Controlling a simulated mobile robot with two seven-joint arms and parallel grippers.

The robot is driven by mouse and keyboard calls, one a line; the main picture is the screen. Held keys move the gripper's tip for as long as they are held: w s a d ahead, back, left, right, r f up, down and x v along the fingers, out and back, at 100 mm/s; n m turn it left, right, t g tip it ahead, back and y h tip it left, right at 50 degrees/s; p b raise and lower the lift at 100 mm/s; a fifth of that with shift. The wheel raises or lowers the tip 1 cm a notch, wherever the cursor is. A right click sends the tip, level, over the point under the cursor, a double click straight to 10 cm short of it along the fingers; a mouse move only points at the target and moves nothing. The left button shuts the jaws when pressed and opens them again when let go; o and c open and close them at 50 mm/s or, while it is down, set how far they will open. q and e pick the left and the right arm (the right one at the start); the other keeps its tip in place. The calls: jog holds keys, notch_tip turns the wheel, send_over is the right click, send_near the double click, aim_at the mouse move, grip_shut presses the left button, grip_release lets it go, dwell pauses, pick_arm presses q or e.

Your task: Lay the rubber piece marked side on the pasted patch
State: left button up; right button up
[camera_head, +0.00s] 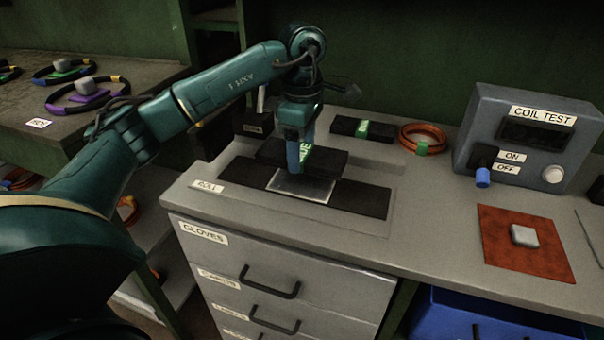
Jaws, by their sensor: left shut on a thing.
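My left gripper (295,165) points down over the bench and is shut on a black rubber piece (327,161). Bright green lettering, partly hidden by the fingers and ending in "UE", shows on the piece's upper face. The piece is close above or resting on the far side of a glossy grey pasted patch (318,190); I cannot tell if they touch. The patch lies in the middle of a long black strip (365,199) on the bench top. The piece hides the far part of the patch. My right gripper is not in view.
Another black block with a green label (362,129) and an orange coil (422,136) lie behind. A coil test box (530,135) stands right, behind a red-brown mat (500,255) with a grey block (524,236). Drawers (270,260) are below; a side table (120,70) holds rings.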

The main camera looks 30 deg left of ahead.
aim_at(302, 182)
pick_arm(q)
notch_tip(302, 182, down, 5)
jog(key=shift+r, duration=0.1)
jog(key=shift+f, duration=0.25)
jog(key=shift+f+b, duration=0.2)
jog(key=shift+b, duration=0.1)
jog(key=o, duration=1.2)
jog(key=shift+r, duration=0.1)
jog(key=shift+c, duration=0.2)
